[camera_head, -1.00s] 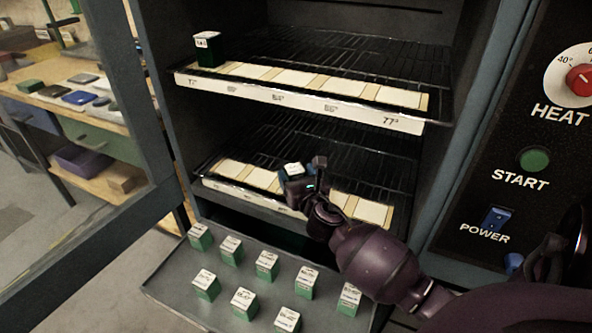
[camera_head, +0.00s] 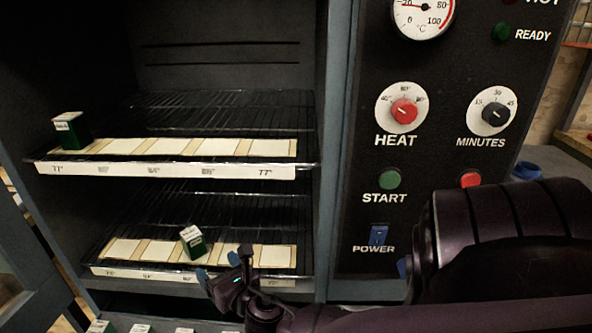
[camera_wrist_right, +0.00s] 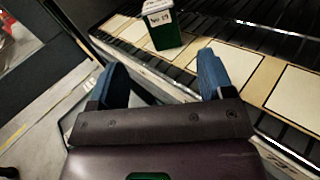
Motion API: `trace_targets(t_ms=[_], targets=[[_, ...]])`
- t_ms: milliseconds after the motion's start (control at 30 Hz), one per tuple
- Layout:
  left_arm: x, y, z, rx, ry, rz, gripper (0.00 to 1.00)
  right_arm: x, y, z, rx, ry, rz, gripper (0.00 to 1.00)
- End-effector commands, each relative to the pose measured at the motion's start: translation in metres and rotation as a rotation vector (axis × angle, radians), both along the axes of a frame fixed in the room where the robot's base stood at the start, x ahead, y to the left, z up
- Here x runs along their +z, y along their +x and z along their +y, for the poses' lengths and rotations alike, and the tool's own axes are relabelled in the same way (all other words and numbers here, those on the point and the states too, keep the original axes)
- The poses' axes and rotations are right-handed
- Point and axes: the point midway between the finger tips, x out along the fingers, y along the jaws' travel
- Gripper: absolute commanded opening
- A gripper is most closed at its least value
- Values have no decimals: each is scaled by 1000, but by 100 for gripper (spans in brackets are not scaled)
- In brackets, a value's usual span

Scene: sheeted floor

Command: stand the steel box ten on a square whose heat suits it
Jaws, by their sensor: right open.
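A green box with a white labelled top (camera_head: 193,242) stands at the front of the lower shelf (camera_head: 130,273), on or over its middle square. My right gripper (camera_head: 218,267) is open and empty, in front of and below that box. In the wrist view its blue fingertips (camera_wrist_right: 162,70) are apart, with the box beyond them and clear of them. Another green box (camera_head: 72,130) stands on the upper shelf's leftmost square. My left gripper is not in view.
The upper shelf's label strip (camera_head: 180,170) reads 77° at both ends; the lower strip's figures are hard to read. Bare cream squares (camera_head: 273,256) flank the box. More white-topped boxes (camera_head: 100,326) show at the bottom edge. The control panel (camera_head: 350,215) stands right of the shelves.

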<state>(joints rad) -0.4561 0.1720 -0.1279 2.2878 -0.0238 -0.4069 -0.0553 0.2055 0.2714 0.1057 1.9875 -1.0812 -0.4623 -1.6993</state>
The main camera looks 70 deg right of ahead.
Motion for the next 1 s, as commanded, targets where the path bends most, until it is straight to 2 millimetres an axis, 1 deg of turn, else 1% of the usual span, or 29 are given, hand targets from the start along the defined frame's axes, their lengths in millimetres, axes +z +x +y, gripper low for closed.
trace_targets(t_ms=[67, 267, 500, 667, 800, 900, 1000], targets=[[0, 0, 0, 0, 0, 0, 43, -12, -15, 5, 5, 127, 0, 74], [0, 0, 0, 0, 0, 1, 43, -45, -62, 22, -16, 596, -19, 74], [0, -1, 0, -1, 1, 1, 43, -74, -123, 49, -131, 1182, -48, 74], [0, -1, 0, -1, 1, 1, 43, -86, -165, 68, -263, 1565, -81, 74], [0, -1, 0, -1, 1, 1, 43, -92, -200, 85, -420, 1890, -126, 74], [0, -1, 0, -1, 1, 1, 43, -93, -224, 98, -549, 2108, -168, 74], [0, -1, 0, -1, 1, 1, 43, -92, -244, 108, -675, 2292, -215, 74]])
